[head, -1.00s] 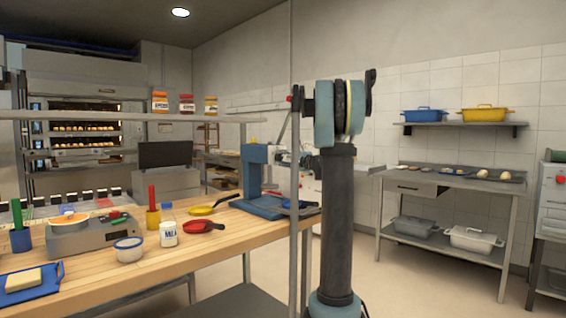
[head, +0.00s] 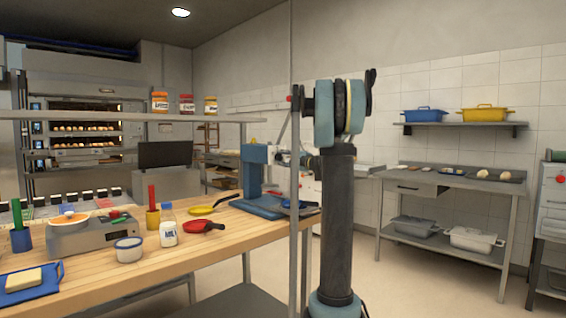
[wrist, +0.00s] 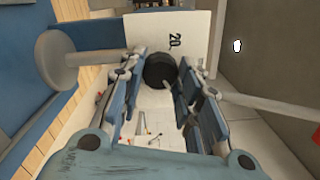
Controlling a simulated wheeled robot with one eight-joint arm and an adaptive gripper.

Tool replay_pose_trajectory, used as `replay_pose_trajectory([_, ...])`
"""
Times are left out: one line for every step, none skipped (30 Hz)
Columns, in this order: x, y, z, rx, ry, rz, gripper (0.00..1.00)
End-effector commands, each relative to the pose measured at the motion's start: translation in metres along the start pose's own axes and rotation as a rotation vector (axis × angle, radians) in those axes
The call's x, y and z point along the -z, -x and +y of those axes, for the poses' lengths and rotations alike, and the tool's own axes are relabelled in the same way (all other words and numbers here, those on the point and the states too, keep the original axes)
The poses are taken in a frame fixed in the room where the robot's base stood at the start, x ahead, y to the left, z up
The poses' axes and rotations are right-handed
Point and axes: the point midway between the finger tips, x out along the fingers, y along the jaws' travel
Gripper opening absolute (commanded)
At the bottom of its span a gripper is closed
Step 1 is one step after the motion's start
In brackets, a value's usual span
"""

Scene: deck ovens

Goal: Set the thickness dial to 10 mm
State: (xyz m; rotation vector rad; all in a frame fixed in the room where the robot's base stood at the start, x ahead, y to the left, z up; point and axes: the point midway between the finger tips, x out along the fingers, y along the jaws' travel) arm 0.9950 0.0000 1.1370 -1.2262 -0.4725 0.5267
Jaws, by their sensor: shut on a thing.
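The thickness dial (wrist: 160,71) is a black round knob in the wrist view. It sits below a pale panel (wrist: 150,32) that carries the number "20". My gripper (wrist: 160,82) has its two blue-grey fingers on either side of the knob and is shut on it. Other marks of the scale and any pointer on the knob cannot be made out. In the head view, a blue machine (head: 255,170) stands at the right end of the wooden table. My arm and a shelf post stand near it, and the dial cannot be made out there.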

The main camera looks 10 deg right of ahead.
Motion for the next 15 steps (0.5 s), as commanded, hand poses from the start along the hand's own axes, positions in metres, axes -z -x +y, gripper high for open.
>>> replay_pose_trajectory([0.0011,0.0011,0.0026,-0.004,0.003,0.003,0.38])
replay_pose_trajectory([0.001,0.0011,0.0025,-0.004,0.003,0.003,0.45])
replay_pose_trajectory([0.001,0.001,0.0023,-0.003,0.003,0.003,0.52])
replay_pose_trajectory([0.0009,0.0009,0.0021,-0.003,0.003,0.002,0.52])
replay_pose_trajectory([0.0007,0.0009,0.0018,-0.003,0.003,0.002,0.52])
replay_pose_trajectory([0.0006,0.0008,0.0016,-0.002,0.002,0.002,0.52])
replay_pose_trajectory([0.0005,0.0007,0.0014,-0.002,0.002,0.002,0.52])
replay_pose_trajectory([0.0004,0.0006,0.0013,-0.002,0.002,0.001,0.52])
replay_pose_trajectory([0.0004,0.0006,0.0011,-0.002,0.002,0.001,0.52])
replay_pose_trajectory([0.0003,0.0005,0.001,-0.002,0.002,0.001,0.52])
replay_pose_trajectory([0.0003,0.0005,0.0009,-0.002,0.002,0.001,0.52])
replay_pose_trajectory([0.0002,0.0006,0.0007,-0.001,0.002,0.001,0.52])
replay_pose_trajectory([0.0002,0.001,0.0006,-0.001,0.002,0.001,0.52])
replay_pose_trajectory([0.0003,0.0017,0.0006,-0.001,0.002,0.001,0.52])
replay_pose_trajectory([0.0004,0.0035,0.0005,-0.001,0.002,0.001,0.52])
